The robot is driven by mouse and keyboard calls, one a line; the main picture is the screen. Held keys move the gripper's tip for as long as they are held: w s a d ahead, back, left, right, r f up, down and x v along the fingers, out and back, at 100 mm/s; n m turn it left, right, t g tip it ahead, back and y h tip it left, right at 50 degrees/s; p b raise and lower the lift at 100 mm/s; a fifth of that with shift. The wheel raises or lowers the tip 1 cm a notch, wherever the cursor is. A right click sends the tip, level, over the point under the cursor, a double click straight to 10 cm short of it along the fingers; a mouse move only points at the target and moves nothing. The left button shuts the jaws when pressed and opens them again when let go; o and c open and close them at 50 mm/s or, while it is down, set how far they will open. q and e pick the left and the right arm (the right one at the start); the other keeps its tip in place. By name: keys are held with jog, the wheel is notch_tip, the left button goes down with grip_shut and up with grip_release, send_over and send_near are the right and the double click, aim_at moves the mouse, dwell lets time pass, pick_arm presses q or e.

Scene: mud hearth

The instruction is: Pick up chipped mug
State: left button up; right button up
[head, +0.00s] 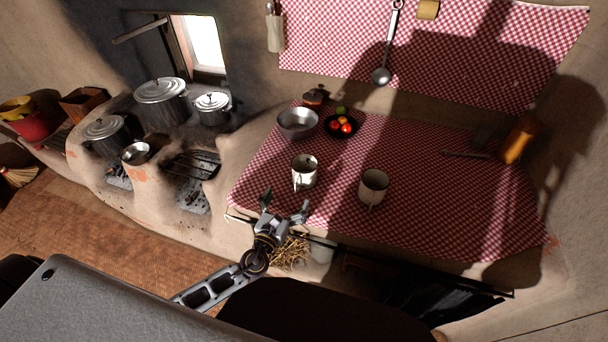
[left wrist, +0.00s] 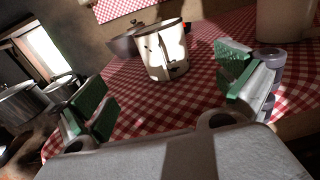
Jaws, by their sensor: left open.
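A white mug with dark chip-like marks (head: 304,174) stands upright on the red checked cloth, near its front edge. It also shows in the left wrist view (left wrist: 166,55), ahead of and between the fingers. A second, plainer pale mug (head: 374,184) stands to its right; part of it shows at the upper right of the left wrist view (left wrist: 283,20). My left gripper (head: 285,204) is open and empty, at the front edge of the counter, short of the marked mug and not touching it. Its green-padded fingers are spread wide. My right gripper is not in view.
Behind the mugs are a metal bowl (head: 298,123), a dark plate of fruit (head: 341,127) and a small lidded pot (head: 313,98). An orange jar (head: 517,141) stands at the right. Pots (head: 162,99) sit on the mud hearth at left. The cloth's right front is clear.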

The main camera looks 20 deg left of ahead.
aim_at(297, 183)
pick_arm(q)
jog(key=shift+w+d+r, duration=0.1)
jog(key=shift+w, duration=1.85)
jog(key=shift+w+d+p, duration=0.15)
jog(key=shift+w+p, duration=0.2)
jog(key=shift+w, duration=1.25)
jog(key=shift+w+d, duration=0.1)
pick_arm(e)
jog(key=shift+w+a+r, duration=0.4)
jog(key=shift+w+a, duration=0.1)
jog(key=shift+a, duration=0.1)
